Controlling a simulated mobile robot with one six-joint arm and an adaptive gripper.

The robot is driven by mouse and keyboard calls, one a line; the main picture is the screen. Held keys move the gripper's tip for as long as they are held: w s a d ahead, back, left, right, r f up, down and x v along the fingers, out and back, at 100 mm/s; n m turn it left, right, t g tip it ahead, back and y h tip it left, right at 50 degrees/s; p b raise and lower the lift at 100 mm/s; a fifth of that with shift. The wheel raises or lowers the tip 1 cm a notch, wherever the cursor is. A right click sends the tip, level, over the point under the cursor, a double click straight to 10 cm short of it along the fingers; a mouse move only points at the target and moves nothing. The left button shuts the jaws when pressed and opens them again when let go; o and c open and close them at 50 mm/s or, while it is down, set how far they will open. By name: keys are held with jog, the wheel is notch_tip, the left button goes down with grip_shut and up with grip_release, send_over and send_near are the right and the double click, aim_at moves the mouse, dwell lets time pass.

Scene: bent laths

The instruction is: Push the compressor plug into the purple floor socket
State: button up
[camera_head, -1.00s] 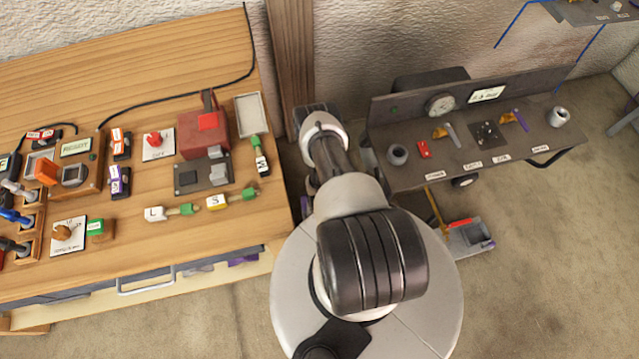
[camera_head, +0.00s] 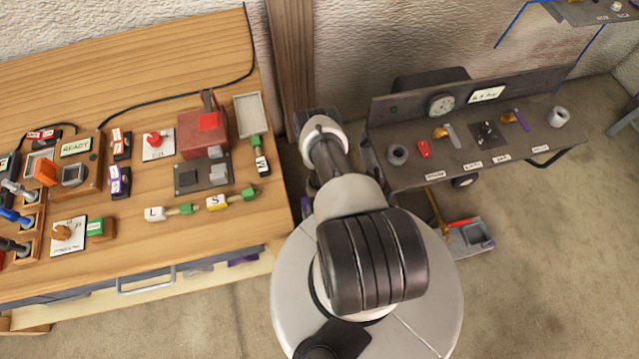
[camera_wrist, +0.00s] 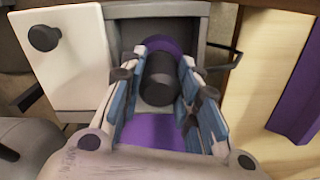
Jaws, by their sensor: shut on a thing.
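In the wrist view my gripper (camera_wrist: 160,85) has its blue-padded fingers on both sides of a dark round plug body (camera_wrist: 160,82) with a purple collar (camera_wrist: 160,45), and is shut on it. The plug lies in front of a grey box-like recess (camera_wrist: 205,30). A purple surface (camera_wrist: 155,130) shows between the fingers nearer the palm; I cannot tell if it belongs to the plug or the socket. The purple floor socket cannot be clearly made out. In the head view my arm hides the gripper and plug.
A white panel with a black knob (camera_wrist: 45,38) stands left of the recess. A purple strip (camera_wrist: 298,105) is at right.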

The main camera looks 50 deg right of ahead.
jog(key=shift+f, duration=0.55)
dwell(0.4)
jog(key=o, duration=1.1)
jog(key=shift+o, duration=0.4)
jog(key=o, duration=0.4)
jog(key=shift+o, duration=0.2)
jog(key=shift+r, duration=0.1)
jog(key=shift+r+p, duration=2.85)
jog(key=shift+r, duration=0.85)
